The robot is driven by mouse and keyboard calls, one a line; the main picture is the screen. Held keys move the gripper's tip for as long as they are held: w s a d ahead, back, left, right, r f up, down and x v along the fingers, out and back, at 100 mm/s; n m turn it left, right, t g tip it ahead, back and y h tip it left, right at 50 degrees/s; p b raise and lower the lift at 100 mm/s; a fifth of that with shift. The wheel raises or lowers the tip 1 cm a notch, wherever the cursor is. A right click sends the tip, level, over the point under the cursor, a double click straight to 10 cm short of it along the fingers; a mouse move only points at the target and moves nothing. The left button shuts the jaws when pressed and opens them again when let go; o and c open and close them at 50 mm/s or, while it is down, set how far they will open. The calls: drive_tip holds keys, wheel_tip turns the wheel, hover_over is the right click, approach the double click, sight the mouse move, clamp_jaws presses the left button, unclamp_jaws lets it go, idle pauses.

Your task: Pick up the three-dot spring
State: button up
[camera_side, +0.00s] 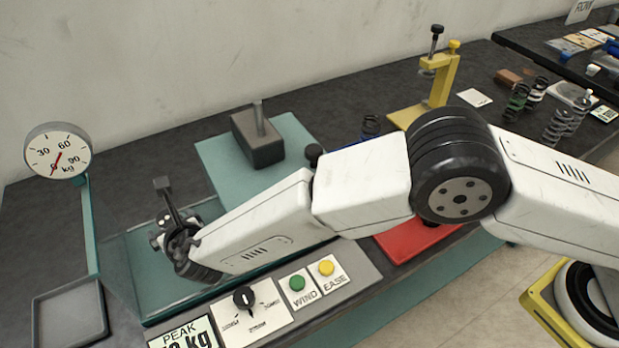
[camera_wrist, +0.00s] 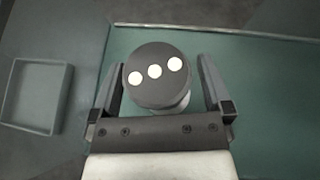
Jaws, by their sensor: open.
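A round dark cap with three white dots in a row, the top of the three-dot spring (camera_wrist: 153,76), sits between my fingers in the wrist view. A pale edge shows below the cap; the coils are hidden. My gripper (camera_wrist: 160,66) is open, with one finger on each side of the cap and a gap visible on both sides. In the side view my gripper (camera_side: 172,232) is low over the teal press bed at the left, and the dotted cap is mostly hidden there.
A round dial gauge (camera_side: 58,152) stands at the left, above an empty grey tray (camera_side: 70,315). A control panel with green (camera_side: 297,283) and yellow buttons lies in front. A dark block with a post (camera_side: 257,138) stands behind. Several other springs (camera_side: 556,125) stand at the right.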

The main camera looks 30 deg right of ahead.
drive_tip(key=shift+r, duration=0.1)
clamp_jaws()
drive_tip(key=shift+r, duration=5)
